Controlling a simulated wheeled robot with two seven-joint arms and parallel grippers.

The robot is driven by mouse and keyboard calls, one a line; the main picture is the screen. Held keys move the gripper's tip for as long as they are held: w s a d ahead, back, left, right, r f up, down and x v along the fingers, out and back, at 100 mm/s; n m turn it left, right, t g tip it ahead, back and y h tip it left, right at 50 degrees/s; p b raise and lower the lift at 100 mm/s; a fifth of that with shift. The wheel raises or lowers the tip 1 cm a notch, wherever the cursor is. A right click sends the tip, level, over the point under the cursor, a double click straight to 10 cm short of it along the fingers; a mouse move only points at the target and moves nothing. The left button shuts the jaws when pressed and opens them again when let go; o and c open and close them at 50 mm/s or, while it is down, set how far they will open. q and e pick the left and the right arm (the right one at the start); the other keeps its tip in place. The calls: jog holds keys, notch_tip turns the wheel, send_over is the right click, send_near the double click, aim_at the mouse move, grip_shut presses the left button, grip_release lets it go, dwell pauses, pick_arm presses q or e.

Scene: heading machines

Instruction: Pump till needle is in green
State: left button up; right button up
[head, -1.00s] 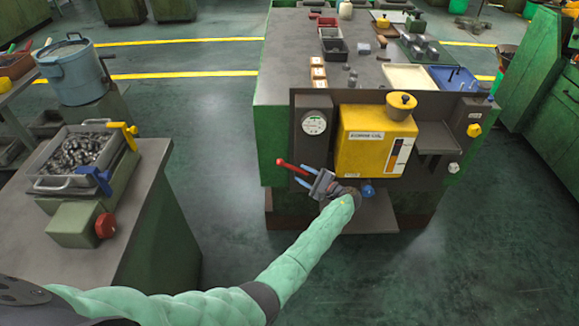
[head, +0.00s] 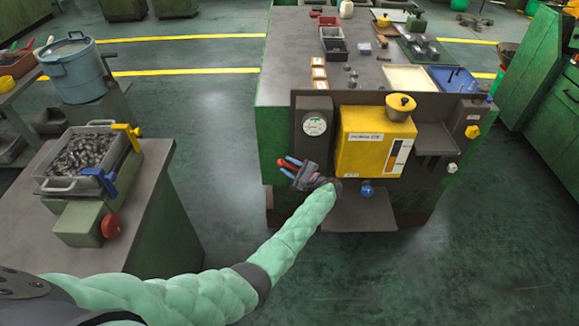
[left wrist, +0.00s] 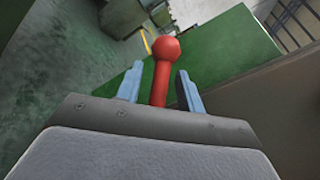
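The yellow pump unit (head: 374,140) is mounted on a dark panel at the bench front. A round white gauge (head: 315,124) sits left of it; its needle is too small to read. My left gripper (head: 288,167) is below the gauge, at the red pump lever. In the left wrist view the red lever (left wrist: 161,85) with its round knob stands between the two blue fingers (left wrist: 160,85). Gaps show on both sides, so the fingers are open around it. The gripper hides most of the lever in the head view. My right gripper is not in view.
The panel (head: 312,160) also carries a blue knob (head: 367,191) and a yellow knob (head: 472,132). A side table (head: 150,190) at left holds a tray of metal parts (head: 45,184). The floor between is clear.

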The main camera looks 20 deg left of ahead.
pick_arm(q)
grip_shut()
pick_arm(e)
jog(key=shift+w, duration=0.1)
